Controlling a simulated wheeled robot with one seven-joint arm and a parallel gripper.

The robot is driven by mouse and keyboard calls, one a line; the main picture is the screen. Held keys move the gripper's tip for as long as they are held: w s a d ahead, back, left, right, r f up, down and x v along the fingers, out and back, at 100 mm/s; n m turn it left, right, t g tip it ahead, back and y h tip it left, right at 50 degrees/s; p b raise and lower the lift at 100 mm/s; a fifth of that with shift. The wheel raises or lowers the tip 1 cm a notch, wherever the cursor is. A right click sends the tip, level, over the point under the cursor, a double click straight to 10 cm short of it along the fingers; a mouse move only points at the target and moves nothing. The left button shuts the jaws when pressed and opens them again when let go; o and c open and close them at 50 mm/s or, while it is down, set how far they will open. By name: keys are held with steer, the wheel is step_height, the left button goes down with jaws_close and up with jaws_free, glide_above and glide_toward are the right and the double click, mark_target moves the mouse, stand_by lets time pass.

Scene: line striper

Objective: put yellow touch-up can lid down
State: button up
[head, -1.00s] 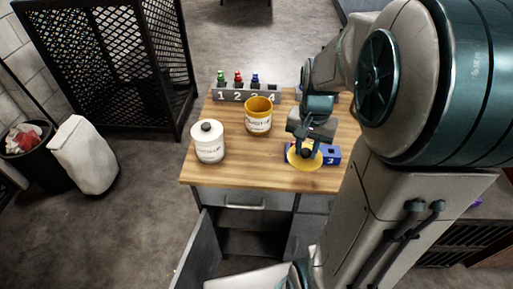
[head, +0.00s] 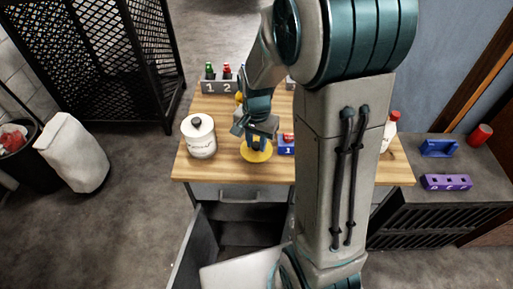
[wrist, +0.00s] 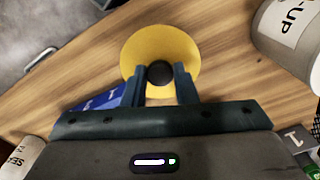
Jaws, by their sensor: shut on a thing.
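The yellow lid (head: 256,153) is a round disc with a black knob (wrist: 160,73), and it also shows in the wrist view (wrist: 160,45). My gripper (head: 257,138) is shut on the knob from above, with a finger on each side in the wrist view (wrist: 160,78). The lid is level, over the bare wood near the worktop's front edge; I cannot tell whether it touches. The yellow can (head: 239,97) is mostly hidden behind my arm in the head view.
A white lidded can (head: 200,140) stands left of the lid. A blue block (head: 286,145) is close on the right. A grey numbered rack (head: 218,87) with small bottles is at the back. The worktop (head: 222,172) is clear around the lid's front. A cabinet door (head: 190,250) hangs open below.

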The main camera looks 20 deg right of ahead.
mark_target(256, 145)
steer(key=shift+f, duration=1.8)
steer(key=shift+f, duration=0.1)
steer(key=shift+f, duration=0.15)
steer(key=o, duration=1)
